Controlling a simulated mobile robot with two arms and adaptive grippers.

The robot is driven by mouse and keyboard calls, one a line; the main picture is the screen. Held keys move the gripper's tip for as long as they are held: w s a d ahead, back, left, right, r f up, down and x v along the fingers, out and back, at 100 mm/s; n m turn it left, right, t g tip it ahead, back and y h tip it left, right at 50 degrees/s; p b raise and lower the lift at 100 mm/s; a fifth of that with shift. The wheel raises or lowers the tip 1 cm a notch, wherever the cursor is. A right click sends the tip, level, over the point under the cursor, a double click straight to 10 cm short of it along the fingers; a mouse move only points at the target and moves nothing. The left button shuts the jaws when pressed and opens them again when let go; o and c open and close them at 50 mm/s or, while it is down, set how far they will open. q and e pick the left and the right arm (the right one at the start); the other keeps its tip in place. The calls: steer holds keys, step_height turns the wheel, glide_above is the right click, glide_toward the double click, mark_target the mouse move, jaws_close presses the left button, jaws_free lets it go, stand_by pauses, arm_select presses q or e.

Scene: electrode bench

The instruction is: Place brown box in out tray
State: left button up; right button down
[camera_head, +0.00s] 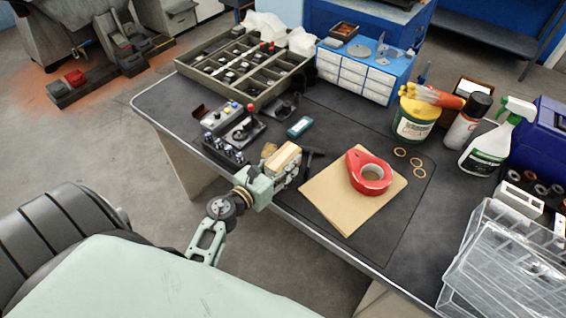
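A small tan-brown box (284,156) is at the front edge of the dark bench, right at my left gripper (284,170). The box and the gripper overlap in the picture, and the fingertips are largely hidden. I cannot tell whether the fingers close on the box or are only beside it. Clear plastic stacked trays (508,262) stand at the bench's right front corner; no label shows which is the out tray. My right gripper is not in view.
A grey compartment tray (245,72), a blue drawer unit (362,75), a yellow-green tub (414,118) and a spray bottle (487,150) stand farther back. Bare bench lies right of the folder.

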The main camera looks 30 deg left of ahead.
arm_select(q)
steer(key=o, duration=0.4)
steer(key=shift+c, duration=0.2)
steer(key=shift+r, duration=0.15)
